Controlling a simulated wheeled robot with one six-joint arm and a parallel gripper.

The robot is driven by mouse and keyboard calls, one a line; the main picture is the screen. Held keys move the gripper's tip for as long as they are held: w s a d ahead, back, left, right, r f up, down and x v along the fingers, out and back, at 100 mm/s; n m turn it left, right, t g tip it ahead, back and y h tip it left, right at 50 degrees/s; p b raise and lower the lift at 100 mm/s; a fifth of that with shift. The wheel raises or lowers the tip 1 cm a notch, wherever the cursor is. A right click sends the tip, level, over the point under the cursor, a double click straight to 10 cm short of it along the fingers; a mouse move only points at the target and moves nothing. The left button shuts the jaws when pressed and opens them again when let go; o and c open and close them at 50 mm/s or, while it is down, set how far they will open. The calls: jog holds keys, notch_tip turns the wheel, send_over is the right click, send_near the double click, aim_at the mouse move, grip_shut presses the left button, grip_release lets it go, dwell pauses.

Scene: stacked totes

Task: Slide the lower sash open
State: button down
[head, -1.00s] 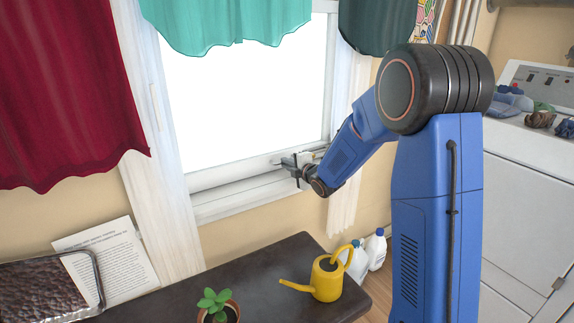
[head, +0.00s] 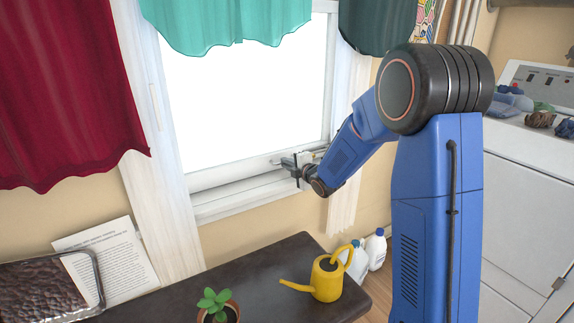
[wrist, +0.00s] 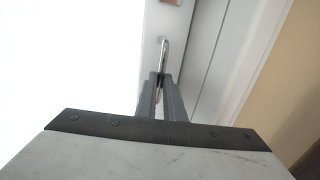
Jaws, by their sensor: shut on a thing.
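The white lower sash (head: 225,172) sits low in the window frame, with its bottom rail just above the sill (head: 240,197). A metal handle on the sash's bottom rail shows in the wrist view (wrist: 163,50). My gripper (head: 288,162) is at the right part of that rail. In the wrist view my gripper's two fingers (wrist: 159,80) are closed around the handle's near part. Most of the handle is hidden by the gripper in the head view.
A dark bench (head: 260,272) below the window holds a yellow watering can (head: 327,280) and a potted plant (head: 217,302). White bottles (head: 376,248) stand to its right. A teal curtain (head: 225,22) hangs over the upper window, a red one (head: 65,95) at left.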

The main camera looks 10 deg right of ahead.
notch_tip(320, 180, up, 21)
dwell(0.4)
jog(key=c, duration=1.9)
grip_release()
jog(key=shift+o, duration=0.2)
jog(key=shift+s, duration=0.1)
jog(key=v, duration=1.7)
jog(key=shift+s+d, duration=0.1)
